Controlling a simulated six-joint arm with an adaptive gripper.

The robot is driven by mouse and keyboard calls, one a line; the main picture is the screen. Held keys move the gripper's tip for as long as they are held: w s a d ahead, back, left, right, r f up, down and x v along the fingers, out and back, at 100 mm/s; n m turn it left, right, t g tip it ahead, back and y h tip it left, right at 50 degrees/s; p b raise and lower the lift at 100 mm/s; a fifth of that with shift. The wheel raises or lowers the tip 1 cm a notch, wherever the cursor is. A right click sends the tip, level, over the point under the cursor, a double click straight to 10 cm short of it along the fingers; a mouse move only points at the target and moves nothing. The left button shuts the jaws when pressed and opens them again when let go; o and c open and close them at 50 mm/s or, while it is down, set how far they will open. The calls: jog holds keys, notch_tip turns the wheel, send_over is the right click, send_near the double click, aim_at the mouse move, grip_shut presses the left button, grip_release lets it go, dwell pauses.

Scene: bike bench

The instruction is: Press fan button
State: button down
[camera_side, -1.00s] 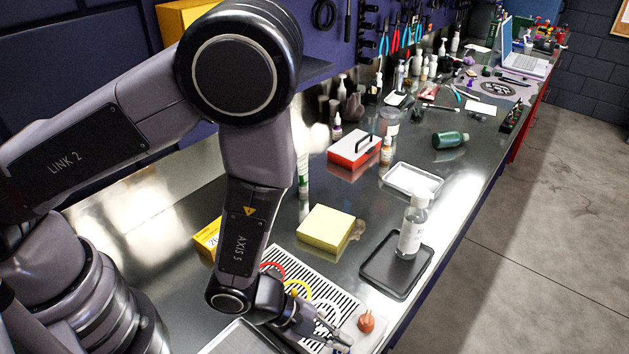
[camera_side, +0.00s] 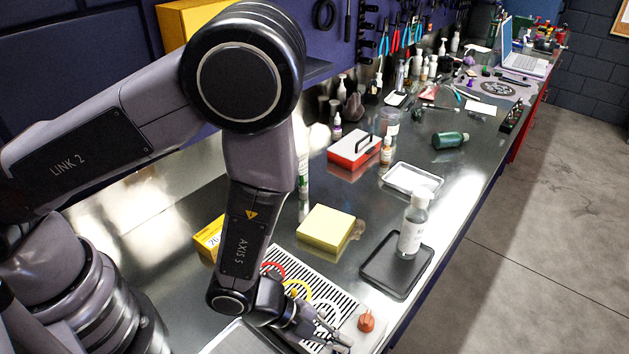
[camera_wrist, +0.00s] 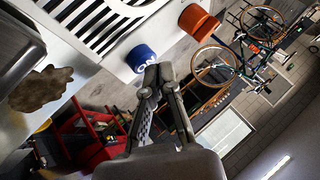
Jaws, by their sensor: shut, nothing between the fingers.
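The fan unit is a white box with a black slotted grille (camera_side: 312,285) on the bench, and its corner also shows in the wrist view (camera_wrist: 85,25). A blue round button marked "ON" (camera_wrist: 140,58) sits on its white panel. My gripper (camera_wrist: 158,72) is shut and empty, its tips beside the button in that picture; I cannot tell whether they touch it. In the side view my gripper (camera_side: 338,338) is low over the front of the unit, and the blue button is not visible there. An orange-red knob (camera_side: 366,322) stands right of my gripper; the wrist view shows it too (camera_wrist: 198,22).
Red, yellow and white rings (camera_side: 298,290) lie at the grille. Behind are a yellow block (camera_side: 325,229), a dark tray (camera_side: 378,279) and a clear bottle (camera_side: 412,228) on it. A brown lump (camera_wrist: 40,90) and a blurred bike (camera_wrist: 240,50) show in the wrist view.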

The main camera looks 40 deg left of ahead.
dwell(0.5)
jog(key=shift+f, duration=0.45)
jog(key=shift+r, duration=0.45)
jog(key=shift+r, duration=3)
jog(key=shift+r, duration=0.1)
